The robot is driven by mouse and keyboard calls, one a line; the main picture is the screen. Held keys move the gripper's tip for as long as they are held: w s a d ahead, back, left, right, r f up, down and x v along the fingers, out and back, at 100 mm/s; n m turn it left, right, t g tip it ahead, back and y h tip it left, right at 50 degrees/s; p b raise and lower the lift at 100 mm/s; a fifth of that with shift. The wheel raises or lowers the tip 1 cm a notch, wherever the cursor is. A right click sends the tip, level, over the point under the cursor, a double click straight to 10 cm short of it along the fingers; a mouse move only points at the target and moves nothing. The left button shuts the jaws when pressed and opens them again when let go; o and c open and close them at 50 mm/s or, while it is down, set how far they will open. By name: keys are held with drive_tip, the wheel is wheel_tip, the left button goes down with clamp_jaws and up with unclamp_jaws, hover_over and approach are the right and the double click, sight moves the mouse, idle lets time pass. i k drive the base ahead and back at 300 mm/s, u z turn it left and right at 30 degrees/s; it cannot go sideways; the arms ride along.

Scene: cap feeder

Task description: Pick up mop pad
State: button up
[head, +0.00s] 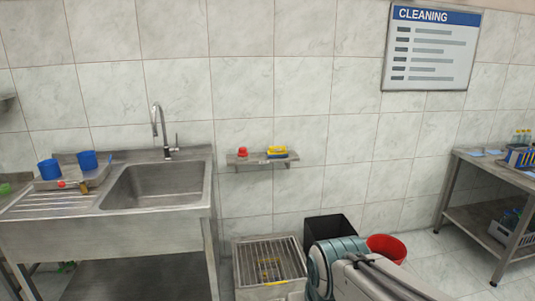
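I cannot make out a mop pad for certain. A yellow sponge-like block (277,150) lies on the small wall shelf (262,160), beside a small red object (242,152). A thin yellow outline (269,270) shows at the metal grate of the floor unit below; what it is, I cannot tell. A grey and teal part, seemingly my own arm, covers the bottom middle of the view. My gripper's fingertips do not show.
A steel sink (155,185) with two blue cups (68,163) stands at the left. A grated floor unit (242,252), a black bin (327,222) and a red bucket (388,247) stand along the wall. A steel table (460,166) is at the right, with open floor before it.

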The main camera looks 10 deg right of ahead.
sight(273, 152)
drive_tip(key=z, duration=1.05)
drive_tip(key=i, duration=0.55)
drive_tip(key=u, duration=0.75)
drive_tip(key=i, duration=2.1)
drive_tip(key=u, duration=0.3)
